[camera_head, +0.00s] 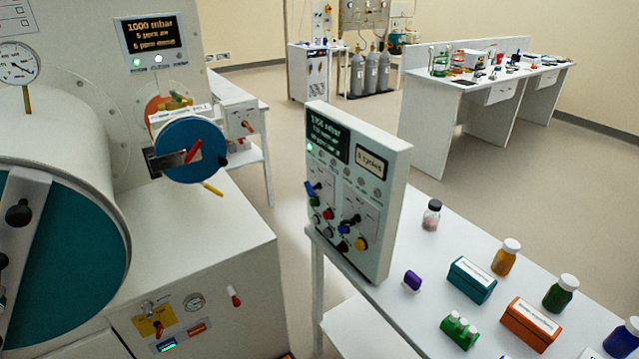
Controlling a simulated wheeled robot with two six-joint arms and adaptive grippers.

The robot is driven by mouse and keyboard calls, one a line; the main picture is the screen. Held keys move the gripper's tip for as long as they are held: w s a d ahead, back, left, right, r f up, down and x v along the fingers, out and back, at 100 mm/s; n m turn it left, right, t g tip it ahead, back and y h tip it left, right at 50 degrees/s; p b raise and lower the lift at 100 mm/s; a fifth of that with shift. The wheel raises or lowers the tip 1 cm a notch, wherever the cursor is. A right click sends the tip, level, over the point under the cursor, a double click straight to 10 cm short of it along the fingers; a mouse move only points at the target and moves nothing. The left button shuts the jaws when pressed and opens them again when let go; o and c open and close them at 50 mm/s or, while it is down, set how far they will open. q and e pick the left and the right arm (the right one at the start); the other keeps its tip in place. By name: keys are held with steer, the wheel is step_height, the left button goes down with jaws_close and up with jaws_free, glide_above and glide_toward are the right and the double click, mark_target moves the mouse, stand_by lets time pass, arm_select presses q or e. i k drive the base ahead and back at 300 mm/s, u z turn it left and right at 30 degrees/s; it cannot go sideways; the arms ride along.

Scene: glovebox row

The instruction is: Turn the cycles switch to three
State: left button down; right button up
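A white upright control panel (347,195) stands at the near left end of the white table. Its dark screen (327,137) shows a line that reads like 1000 mbar. Below are a blue-handled switch (311,188), a black-handled switch (350,221) and several coloured buttons and knobs. Their labels are too small to read, so I cannot tell which is the cycles switch or where it points. Neither of my grippers is in view.
The white table (440,270) holds bottles, a teal box (472,279), an orange box (529,324) and a green vial rack (459,332). A large chamber with a teal door (75,270) and a small blue-doored port (188,150) stand left. A floor gap separates chamber and table.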

mark_target(306, 185)
steer(key=u, duration=1.4)
steer(key=i, duration=0.45)
steer(key=z, duration=2.4)
steer(key=i, duration=0.2)
steer(key=z, duration=0.15)
